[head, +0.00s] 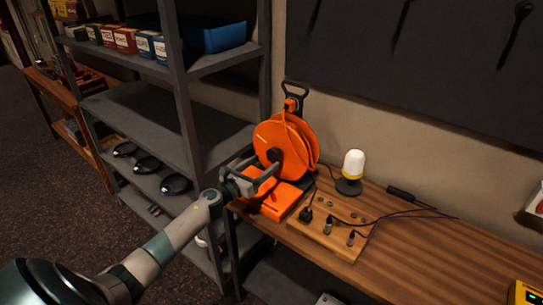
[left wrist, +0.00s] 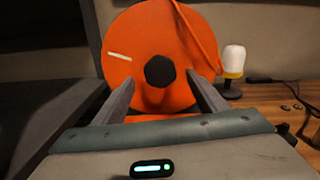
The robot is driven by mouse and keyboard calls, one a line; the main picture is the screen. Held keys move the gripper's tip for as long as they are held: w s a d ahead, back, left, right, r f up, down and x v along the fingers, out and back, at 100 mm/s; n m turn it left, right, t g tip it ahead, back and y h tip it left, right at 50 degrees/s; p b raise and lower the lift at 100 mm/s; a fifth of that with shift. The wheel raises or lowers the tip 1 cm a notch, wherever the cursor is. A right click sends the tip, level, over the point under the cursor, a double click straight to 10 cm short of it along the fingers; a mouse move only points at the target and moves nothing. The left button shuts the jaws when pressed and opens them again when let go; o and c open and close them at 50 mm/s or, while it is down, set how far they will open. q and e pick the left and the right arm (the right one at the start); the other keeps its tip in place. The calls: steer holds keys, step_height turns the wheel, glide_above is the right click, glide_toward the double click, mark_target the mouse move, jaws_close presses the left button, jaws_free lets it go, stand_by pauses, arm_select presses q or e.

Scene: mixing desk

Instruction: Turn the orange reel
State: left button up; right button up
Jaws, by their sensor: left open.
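The orange reel (head: 284,146) stands upright on its orange base (head: 280,203) at the left end of the wooden desk. An orange cable runs over it, and a black handle (head: 294,92) rises above it. In the left wrist view the reel's round face (left wrist: 136,55) fills the upper middle, with a dark hub (left wrist: 160,71) and a pale mark at its upper left. My left gripper (head: 265,174) is open in front of the reel's lower face. In the left wrist view its fingers (left wrist: 160,90) stand either side of and below the hub. My right gripper is not in view.
A wooden board (head: 329,231) with plugs and holes lies right of the reel's base. A white and yellow lamp (head: 353,167) stands behind it. A grey metal shelf (head: 190,155) rises close to my left arm. Clear desk (head: 440,255) lies to the right.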

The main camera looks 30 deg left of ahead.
mark_target(272, 157)
arm_select(q)
steer(key=shift+w+d, duration=0.2)
steer(key=shift+w, duration=2.55)
